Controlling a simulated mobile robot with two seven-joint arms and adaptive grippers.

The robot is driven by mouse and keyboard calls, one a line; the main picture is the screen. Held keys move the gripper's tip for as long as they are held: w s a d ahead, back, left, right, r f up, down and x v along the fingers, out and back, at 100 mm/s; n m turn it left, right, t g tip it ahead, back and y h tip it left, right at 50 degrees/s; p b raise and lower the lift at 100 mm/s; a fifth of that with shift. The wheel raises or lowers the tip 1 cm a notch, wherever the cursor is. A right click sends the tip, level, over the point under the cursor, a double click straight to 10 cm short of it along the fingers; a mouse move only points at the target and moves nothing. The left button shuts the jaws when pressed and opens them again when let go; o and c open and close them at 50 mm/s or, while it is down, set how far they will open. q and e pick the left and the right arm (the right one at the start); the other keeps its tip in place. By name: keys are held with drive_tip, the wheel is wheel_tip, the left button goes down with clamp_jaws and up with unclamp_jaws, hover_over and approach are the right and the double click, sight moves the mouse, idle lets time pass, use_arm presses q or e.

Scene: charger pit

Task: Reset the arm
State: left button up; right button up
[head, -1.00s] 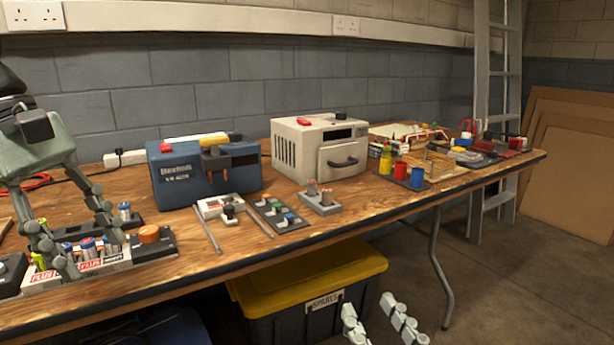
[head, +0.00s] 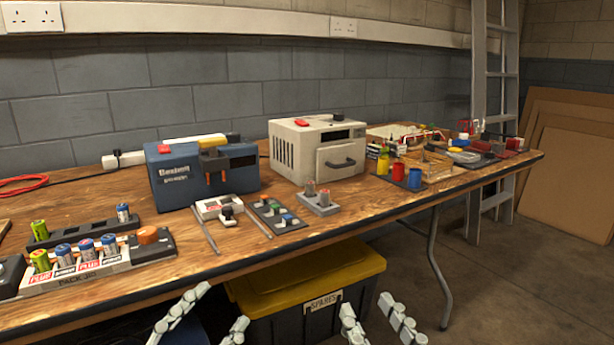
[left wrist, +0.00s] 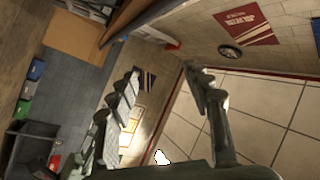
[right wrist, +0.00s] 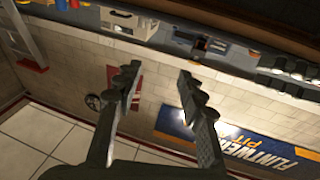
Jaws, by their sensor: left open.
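My left gripper (head: 224,304) is low in front of the bench's front edge in the head view. Its fingers are apart and empty; the left wrist view shows the floor and walls between them (left wrist: 163,76). My right gripper (head: 366,303) is also low, in front of the yellow-lidded bin. Its fingers are apart with nothing between them in the right wrist view (right wrist: 159,72). Both grippers are clear of the bench (head: 300,236). The arms themselves are outside the head view. The battery tray (head: 112,266) at the bench's left front holds several upright batteries (head: 86,249).
On the bench are a blue charger box (head: 172,180), a white oven-like box (head: 297,158), a pad with coloured buttons (head: 277,214) and coloured cups (head: 398,171). A yellow-lidded bin (head: 310,277) stands under the bench. Floor (head: 500,280) is free at the right.

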use_arm(q)
drive_tip(key=a+f+n+g+y+p, duration=0.2)
drive_tip(key=f+n+g+y+p, duration=0.15)
drive_tip(key=f+n, duration=0.4)
drive_tip(key=a+f+n+g+y+p, duration=0.25)
drive_tip(key=f+n+g+y, duration=0.2)
drive_tip(key=f, duration=0.65)
use_arm(e)
drive_tip(key=d+f+g+h, duration=0.2)
drive_tip(key=d+f+g, duration=0.2)
drive_tip(key=f, duration=0.6)
drive_tip(key=d+f+g+h, duration=0.3)
drive_tip(key=d+f+g, duration=0.1)
drive_tip(key=f, duration=0.6)
use_arm(q)
drive_tip(key=s+a+f+g+y+p, duration=0.3)
drive_tip(key=s+a+f+g, duration=0.4)
drive_tip(key=s+a+f, duration=0.3)
drive_tip(key=shift+s+f+n+y+p, duration=0.3)
drive_tip(key=shift+s+f+p, duration=0.6)
drive_tip(key=shift+s, duration=0.25)
use_arm(e)
drive_tip(key=s+d+f+m+g+h, duration=0.2)
drive_tip(key=s+d+f+g, duration=0.5)
drive_tip(key=s+d+f, duration=0.3)
drive_tip(key=shift+s+d+f+g+h, duration=0.25)
drive_tip(key=shift+s+f+g+h, duration=0.2)
drive_tip(key=shift+s, duration=0.4)
